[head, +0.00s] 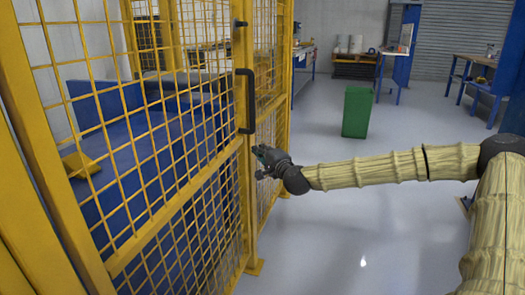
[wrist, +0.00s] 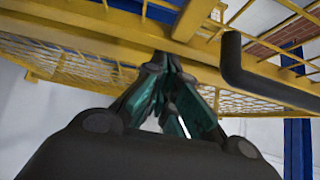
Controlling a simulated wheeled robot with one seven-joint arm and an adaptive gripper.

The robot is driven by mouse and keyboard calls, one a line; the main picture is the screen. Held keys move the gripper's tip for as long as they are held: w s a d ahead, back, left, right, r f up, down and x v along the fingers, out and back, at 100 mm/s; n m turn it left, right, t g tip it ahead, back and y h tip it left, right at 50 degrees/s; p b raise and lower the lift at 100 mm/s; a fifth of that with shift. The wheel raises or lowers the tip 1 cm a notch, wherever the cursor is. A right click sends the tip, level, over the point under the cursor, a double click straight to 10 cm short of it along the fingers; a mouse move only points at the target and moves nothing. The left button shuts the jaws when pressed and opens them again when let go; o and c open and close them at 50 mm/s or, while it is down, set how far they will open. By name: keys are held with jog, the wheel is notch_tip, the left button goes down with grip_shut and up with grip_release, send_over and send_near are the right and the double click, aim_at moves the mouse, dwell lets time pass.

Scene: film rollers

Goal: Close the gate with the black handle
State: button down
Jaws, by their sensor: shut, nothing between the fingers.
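The gate (head: 155,170) is a yellow frame with wire mesh, seen at an angle on the left of the head view. Its black handle (head: 250,100) is an upright bar on the frame's right edge. In the wrist view the handle (wrist: 265,82) is a thick dark bar at upper right. My gripper (head: 259,154) is just below and right of the handle, close to the frame's edge. The wrist view shows its fingers (wrist: 162,62) together and empty, pointing at a yellow beam beside the handle. Whether the tips touch the frame I cannot tell.
More yellow mesh fencing (head: 270,75) stands behind the gate's edge. A blue structure (head: 150,150) lies behind the mesh. A green bin (head: 357,112) stands on the floor beyond my arm. Workbenches line the back. The grey floor (head: 350,240) in front is clear.

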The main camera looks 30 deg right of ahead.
jog(key=shift+s+f+p, duration=0.5)
jog(key=shift+s+p, duration=1.05)
jog(key=shift+s, duration=3.05)
jog(key=s+a+f+n+g+y, duration=0.2)
jog(key=s+a+f+n+g, duration=0.25)
jog(key=a+f, duration=0.75)
jog(key=s+a+f+n+g+y, duration=0.35)
jog(key=s+a+f+n, duration=0.2)
jog(key=a+f, duration=0.7)
jog(key=s+a+f+n+g+h, duration=0.1)
jog(key=s+f+n+g, duration=0.15)
jog(key=s+f, duration=0.45)
jog(key=s+a+f+n+g+h, duration=0.1)
jog(key=s+a+f+g, duration=0.15)
jog(key=s+f, duration=0.45)
jog(key=s+d+f+n+g+h, duration=0.1)
jog(key=s+f+n+g, duration=0.15)
jog(key=s, duration=0.65)
jog(key=s+d+f+n+g+h, duration=0.1)
jog(key=s+f+n+g, duration=0.2)
jog(key=s, duration=0.7)
notch_tip(320, 180, up, 29)
jog(key=p, duration=2.9)
jog(key=shift+w+f+m+p, duration=0.2)
jog(key=shift+w+m+p, duration=0.1)
jog(key=shift+p, duration=0.05)
